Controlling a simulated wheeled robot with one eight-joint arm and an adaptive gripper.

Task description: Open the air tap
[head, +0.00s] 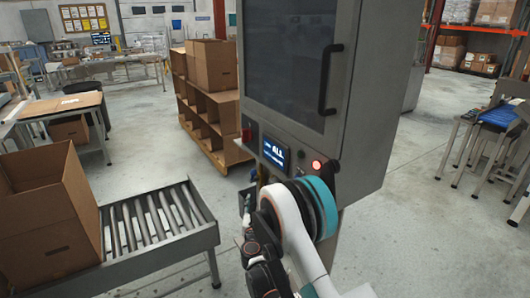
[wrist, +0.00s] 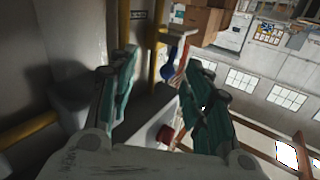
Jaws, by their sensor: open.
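In the wrist view a small blue lever (wrist: 168,72), which looks like the air tap's handle, sits beside a yellow pipe (wrist: 159,30). My gripper (wrist: 165,64) is open, its two teal fingers apart on either side of the lever in the picture. I see nothing held between them, and I cannot tell how far the lever is beyond the fingertips or whether they touch it. In the head view a small blue part (head: 254,175) shows under the grey machine cabinet (head: 362,110). My arm hides much of that area, and the gripper cannot be made out clearly there.
A red button (wrist: 165,136) shows low between the fingers. In the head view the cabinet has a lit display (head: 275,153) and a red lamp (head: 317,165). A roller conveyor (head: 205,225) with an open carton (head: 45,220) stands left.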

